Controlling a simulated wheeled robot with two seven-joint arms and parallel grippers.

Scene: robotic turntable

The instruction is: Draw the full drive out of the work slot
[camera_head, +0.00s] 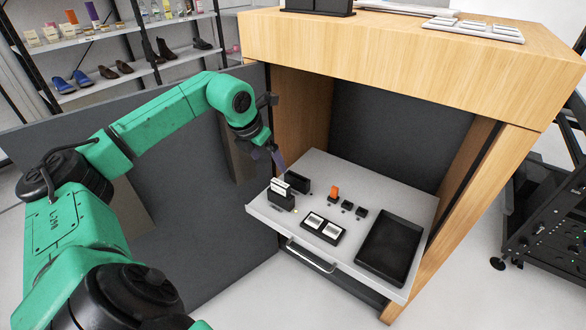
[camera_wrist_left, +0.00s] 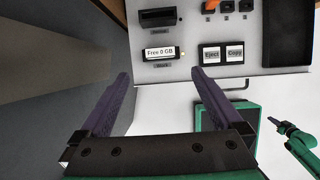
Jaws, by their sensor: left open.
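A black slot unit (camera_head: 281,201) stands at the near left of the pulled-out shelf, with a white label on it. In the left wrist view the label (camera_wrist_left: 160,53) reads "Free 0 GB", and a small yellowish spot is at its right end. I cannot make out a separate drive body there. A second black slot unit (camera_head: 297,183) without a white label is just behind. My right gripper (camera_wrist_left: 274,122) seems to show small at the right.
An orange drive (camera_head: 334,191) stands in a small holder beside two dark ones. A button box (camera_head: 323,228) reads "Eject" and "Copy". A black tray (camera_head: 389,248) fills the shelf's right side. The wooden cabinet top (camera_head: 400,50) overhangs the back. A handle (camera_head: 311,257) is in front.

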